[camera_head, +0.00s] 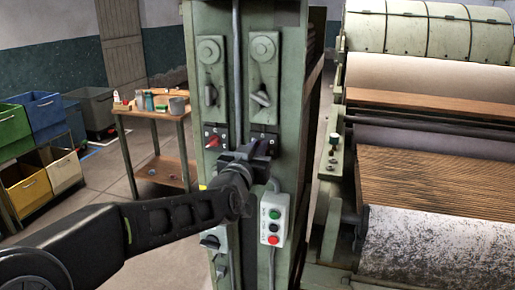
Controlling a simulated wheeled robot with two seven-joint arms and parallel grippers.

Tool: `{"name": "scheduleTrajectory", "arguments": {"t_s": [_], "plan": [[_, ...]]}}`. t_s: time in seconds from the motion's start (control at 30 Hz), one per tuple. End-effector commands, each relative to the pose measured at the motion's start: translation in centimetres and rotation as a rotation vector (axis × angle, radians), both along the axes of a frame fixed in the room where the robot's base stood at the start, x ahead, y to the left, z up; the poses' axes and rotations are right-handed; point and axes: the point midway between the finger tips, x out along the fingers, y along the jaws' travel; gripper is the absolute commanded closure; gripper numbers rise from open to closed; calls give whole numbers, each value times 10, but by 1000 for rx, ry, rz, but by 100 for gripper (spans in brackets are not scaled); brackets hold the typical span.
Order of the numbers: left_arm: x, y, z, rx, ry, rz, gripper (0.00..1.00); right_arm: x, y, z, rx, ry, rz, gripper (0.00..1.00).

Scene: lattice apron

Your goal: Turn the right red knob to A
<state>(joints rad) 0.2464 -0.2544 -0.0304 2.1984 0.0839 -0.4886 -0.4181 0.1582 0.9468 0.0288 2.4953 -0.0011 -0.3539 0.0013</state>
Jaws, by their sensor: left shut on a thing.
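A green machine column (220,20) stands in the middle with two side-by-side sets of controls. The left red knob (213,143) shows on a small dark plate on the left panel. The matching dark plate (265,132) on the right panel is mostly covered by my left gripper (262,148). My left gripper is shut at that plate, around the place of the right red knob. The knob itself and its letter marks are hidden by the fingers. My right gripper is not in view.
A button box (273,220) with green, black and red buttons hangs just below right of my gripper. Levers (261,97) sit above. A wooden side table (150,112) and coloured bins (30,125) stand left; a large roller machine (425,190) fills the right.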

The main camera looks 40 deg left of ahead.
Motion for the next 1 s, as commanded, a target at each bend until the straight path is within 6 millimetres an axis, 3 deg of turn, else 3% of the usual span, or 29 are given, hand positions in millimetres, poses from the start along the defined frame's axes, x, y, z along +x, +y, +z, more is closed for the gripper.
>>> {"name": "scheduleTrajectory", "arguments": {"t_s": [0.47, 1.0], "plan": [[0, 0, -2, -40, -16, -1, 100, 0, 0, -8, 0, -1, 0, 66], [-2, 7, -6, -390, -139, 0, 100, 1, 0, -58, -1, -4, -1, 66]]}}
